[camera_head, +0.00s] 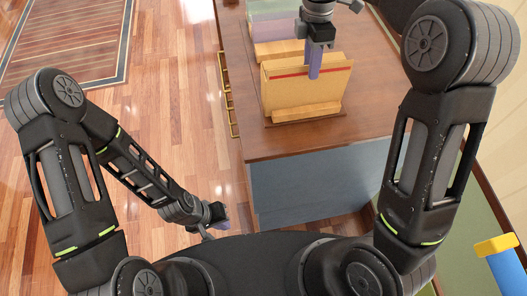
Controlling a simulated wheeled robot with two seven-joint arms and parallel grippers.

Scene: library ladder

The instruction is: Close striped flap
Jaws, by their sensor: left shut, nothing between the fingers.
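A tan, folder-like panel with a red stripe (282,77) near its top edge stands upright on the brown cabinet top (259,146). A light wooden block (306,112) sits along its front foot. I take the striped panel to be the flap. My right gripper (315,73) reaches in from the top, its purple fingers pointing down over the panel's upper middle. I cannot tell whether they touch it or how far apart they are. My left gripper (222,220) is low beside the cabinet's left side, away from the panel, shut and empty.
Behind the panel are another wooden block (277,50) and greenish and purple items (275,27). The cabinet has a blue-grey front (310,180) and yellow handles (226,100) on its left side. Open wooden floor and a striped rug (70,40) lie left. A blue and yellow object (505,262) stands lower right.

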